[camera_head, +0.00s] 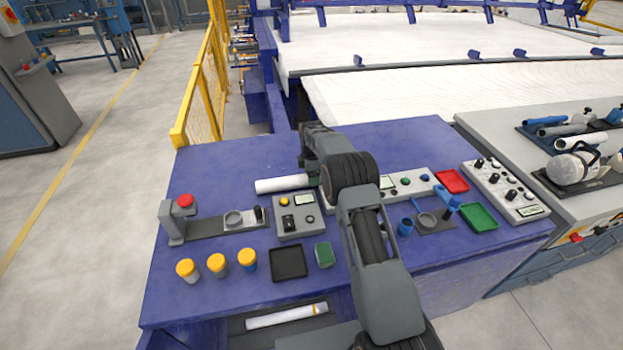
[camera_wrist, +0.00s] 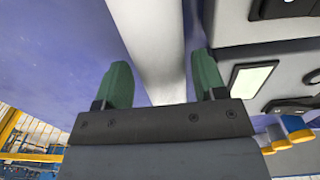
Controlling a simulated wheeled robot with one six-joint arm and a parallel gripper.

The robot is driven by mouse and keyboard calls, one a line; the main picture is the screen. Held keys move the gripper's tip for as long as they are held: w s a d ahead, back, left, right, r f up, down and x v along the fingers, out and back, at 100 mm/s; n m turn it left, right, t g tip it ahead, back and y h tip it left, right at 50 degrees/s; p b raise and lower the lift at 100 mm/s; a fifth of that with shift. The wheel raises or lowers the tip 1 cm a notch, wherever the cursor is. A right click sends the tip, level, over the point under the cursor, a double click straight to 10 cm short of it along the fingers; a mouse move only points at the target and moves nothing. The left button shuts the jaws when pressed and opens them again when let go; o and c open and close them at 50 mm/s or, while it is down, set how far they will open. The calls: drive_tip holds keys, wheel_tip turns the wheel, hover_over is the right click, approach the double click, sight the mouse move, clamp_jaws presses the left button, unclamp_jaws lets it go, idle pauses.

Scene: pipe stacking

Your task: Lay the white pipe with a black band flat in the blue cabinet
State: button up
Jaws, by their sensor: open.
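A white pipe (camera_head: 281,184) lies on the top of the blue cabinet (camera_head: 235,160); its right part is hidden behind my arm, and no black band shows on the part in view. My gripper (camera_head: 314,181) is low over the cabinet top at the pipe's right part. In the wrist view, the pipe (camera_wrist: 155,45) runs between the two green fingers of my gripper (camera_wrist: 160,82). The fingers are open, one on each side of it, with a gap on the left. A second white pipe (camera_head: 285,316) with an orange band lies in the open lower compartment at the cabinet's front.
A grey control box (camera_head: 299,220), a black tray (camera_head: 288,262) and several yellow-capped jars (camera_head: 217,265) stand on the cabinet top. Red (camera_head: 453,181) and green (camera_head: 478,217) trays are to the right. The back left of the top is clear. A grey bench (camera_head: 490,130) adjoins on the right.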

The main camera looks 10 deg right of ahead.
drive_tip(key=shift+f, duration=1.1)
drive_tip(key=shift+c, duration=0.2)
drive_tip(key=c, duration=0.7)
drive_tip(key=shift+r, duration=0.1)
drive_tip(key=shift+c, duration=0.8)
drive_tip(key=shift+r, duration=0.1)
